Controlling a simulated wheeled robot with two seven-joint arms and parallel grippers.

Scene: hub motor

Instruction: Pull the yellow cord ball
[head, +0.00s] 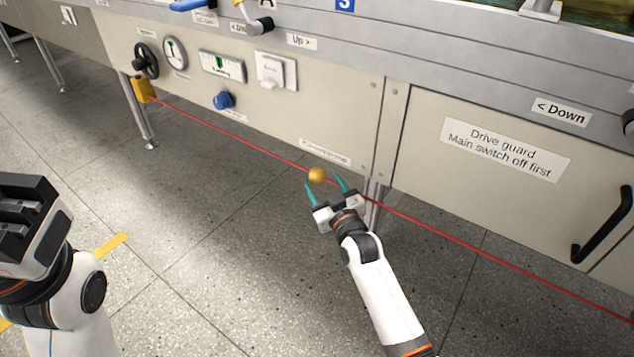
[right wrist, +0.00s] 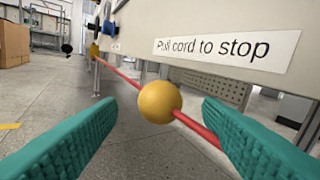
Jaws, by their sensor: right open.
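The yellow cord ball (head: 317,175) sits on a taut red cord (head: 240,138) that runs along the front of the machine. My right gripper (head: 326,190) is open, with its green fingertips on either side of the ball and just short of it. In the right wrist view the ball (right wrist: 160,101) shows between the two green fingers (right wrist: 160,125), a little beyond them, and no contact shows. My left gripper (head: 30,225) is at the left edge, dark and partly cut off; its jaw state cannot be made out.
The machine's front panel (head: 320,115) stands just behind the cord. It carries a handwheel (head: 145,60), a blue knob (head: 223,100) and a black door handle (head: 603,225). A "Pull cord to stop" label (right wrist: 226,47) is above the ball. The floor in front is clear.

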